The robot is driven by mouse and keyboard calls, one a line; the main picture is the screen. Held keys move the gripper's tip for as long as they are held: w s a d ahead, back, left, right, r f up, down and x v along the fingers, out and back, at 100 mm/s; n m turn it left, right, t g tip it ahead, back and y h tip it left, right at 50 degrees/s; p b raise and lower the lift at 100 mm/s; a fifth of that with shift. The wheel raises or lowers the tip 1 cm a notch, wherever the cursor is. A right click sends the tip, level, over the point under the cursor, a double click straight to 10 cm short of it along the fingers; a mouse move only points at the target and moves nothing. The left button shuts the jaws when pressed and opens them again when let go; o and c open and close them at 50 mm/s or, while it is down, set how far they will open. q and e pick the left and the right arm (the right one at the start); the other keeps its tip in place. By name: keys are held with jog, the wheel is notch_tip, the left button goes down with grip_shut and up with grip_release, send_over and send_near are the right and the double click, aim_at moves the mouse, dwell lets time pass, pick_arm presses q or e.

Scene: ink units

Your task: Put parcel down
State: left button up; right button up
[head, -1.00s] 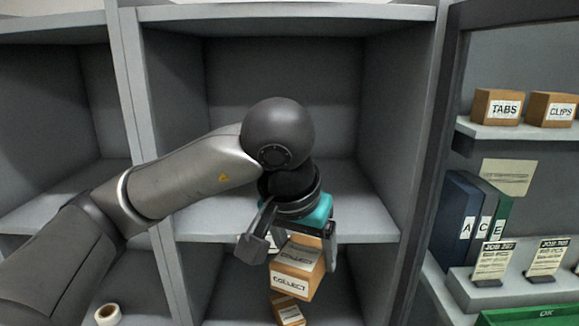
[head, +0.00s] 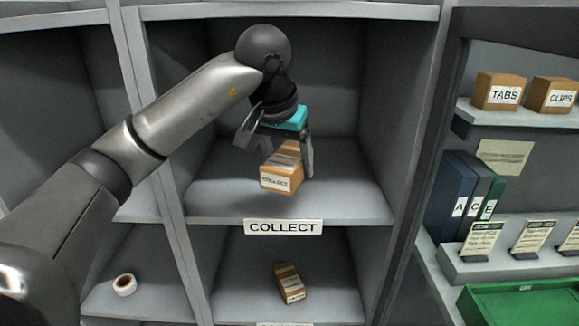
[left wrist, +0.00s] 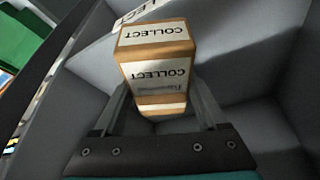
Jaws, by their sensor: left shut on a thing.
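The parcel (head: 280,176) is a small brown box with white COLLECT labels. In the head view my left gripper (head: 282,160) reaches into the upper middle cubby and is shut on the parcel. The parcel hangs slightly tilted, and it appears a little above the cubby's shelf floor (head: 350,200), with a shadow below it. The left wrist view also shows the parcel (left wrist: 158,55) between the two fingers. A COLLECT sign (head: 283,227) is on the shelf's front edge. My right gripper is not in view.
The cubby around the parcel is otherwise empty, with grey walls on both sides. A second brown box (head: 291,283) lies in the cubby below. A tape roll (head: 125,284) lies at lower left. Shelves with boxes, binders (head: 460,200) and a green tray (head: 520,304) stand at right.

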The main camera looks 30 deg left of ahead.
aim_at(290, 143)
pick_arm(q)
jog(key=w+a, duration=0.1)
jog(key=w, duration=0.1)
jog(key=w+a+p, duration=0.1)
jog(key=w, duration=0.1)
jog(key=w+a, duration=0.1)
jog(key=w, duration=0.1)
jog(key=shift+w+a+r+p, duration=0.1)
jog(key=shift+w+a+p, duration=0.15)
jog(key=shift+a+p, duration=0.15)
notch_tip(290, 143, down, 2)
jog(key=shift+w+a+f, duration=0.1)
jog(key=shift+w+f, duration=0.05)
jog(key=shift+f, duration=0.1)
jog(key=shift+f+p, duration=0.4)
jog(key=shift+f, duration=1.45)
jog(key=shift+w+a+f, duration=0.1)
jog(key=shift+f, duration=0.35)
jog(key=shift+f, duration=0.15)
jog(key=shift+f, duration=0.15)
jog(key=o, duration=1.5)
